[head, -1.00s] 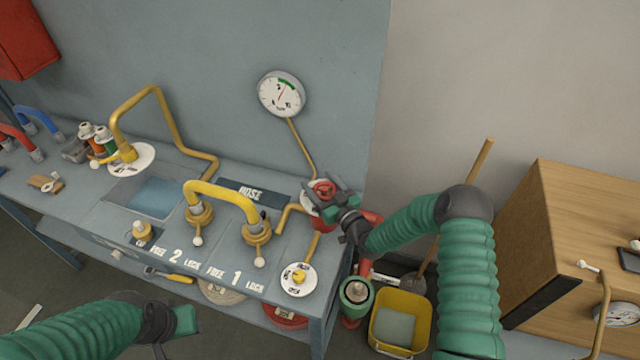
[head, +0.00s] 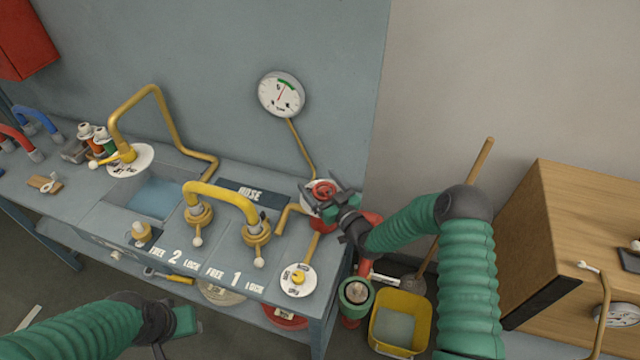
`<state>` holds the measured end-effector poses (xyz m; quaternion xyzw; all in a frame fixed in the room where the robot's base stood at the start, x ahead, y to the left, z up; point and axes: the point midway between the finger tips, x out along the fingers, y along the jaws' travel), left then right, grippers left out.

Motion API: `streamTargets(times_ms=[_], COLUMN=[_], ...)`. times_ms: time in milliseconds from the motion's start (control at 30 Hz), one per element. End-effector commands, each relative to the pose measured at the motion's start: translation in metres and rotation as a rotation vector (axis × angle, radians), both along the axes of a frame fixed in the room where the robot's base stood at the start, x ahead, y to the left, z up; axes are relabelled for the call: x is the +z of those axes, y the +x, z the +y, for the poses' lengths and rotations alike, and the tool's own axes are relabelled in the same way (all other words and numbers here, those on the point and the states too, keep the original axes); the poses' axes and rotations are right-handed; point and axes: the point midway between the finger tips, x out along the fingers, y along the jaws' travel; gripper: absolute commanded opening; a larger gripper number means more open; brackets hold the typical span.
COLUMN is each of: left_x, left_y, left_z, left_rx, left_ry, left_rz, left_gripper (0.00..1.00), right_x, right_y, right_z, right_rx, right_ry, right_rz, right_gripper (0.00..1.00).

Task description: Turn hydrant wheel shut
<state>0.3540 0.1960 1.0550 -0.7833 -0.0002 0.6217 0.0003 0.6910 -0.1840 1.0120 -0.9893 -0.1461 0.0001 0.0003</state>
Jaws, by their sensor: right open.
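The red hydrant wheel (head: 323,190) sits on top of a red valve body at the right end of the blue-grey bench, over a pale round dial plate. My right gripper (head: 328,200) is at the wheel, with its dark open fingers on either side of it. The fingers hide part of the wheel and dial, and I cannot tell whether they touch the rim. My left gripper (head: 180,322) is low at the left, in front of the bench and far from the wheel; its fingers are not clear.
A pressure gauge (head: 281,94) is on the wall behind. A yellow hose pipe (head: 222,192) and a small dial with a yellow knob (head: 298,278) stand left of the wheel. A yellow bucket (head: 402,322) is on the floor, and a wooden cabinet (head: 590,220) stands at the right.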

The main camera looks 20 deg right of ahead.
Motion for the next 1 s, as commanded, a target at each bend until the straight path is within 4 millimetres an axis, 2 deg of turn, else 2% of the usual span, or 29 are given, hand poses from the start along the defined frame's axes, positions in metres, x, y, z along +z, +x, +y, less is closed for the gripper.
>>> streamTargets(times_ms=[133, 233, 500, 700, 833, 1000], left_x=[-0.002, -0.006, -0.023, -0.031, -0.033, -0.032], left_y=[0.0, 0.0, 0.0, 0.0, 0.0, 0.0], left_z=[0.0, 0.0, 0.0, 0.0, 0.0, 0.0], left_rx=[0.0, 0.0, 0.0, 0.0, 0.0, 0.0], left_ry=[0.0, 0.0, 0.0, 0.0, 0.0, 0.0], left_rz=[0.0, 0.0, 0.0, 0.0, 0.0, 0.0], left_gripper=[0.36, 0.36, 0.36, 0.36, 0.36, 0.36], right_x=[-0.001, -0.003, -0.005, -0.004, -0.003, -0.002], right_y=[-0.007, -0.024, -0.099, -0.143, -0.157, -0.16], right_z=[-0.002, -0.007, -0.031, -0.045, -0.049, -0.05], right_rx=[0.001, 0.001, -0.001, -0.002, -0.001, -0.001], right_ry=[-0.002, -0.001, -0.001, 0.001, 0.0, 0.001], right_rz=[0.002, 0.003, 0.004, 0.003, 0.002, 0.001], right_gripper=[0.86, 0.86, 0.86, 0.86, 0.86, 0.86])
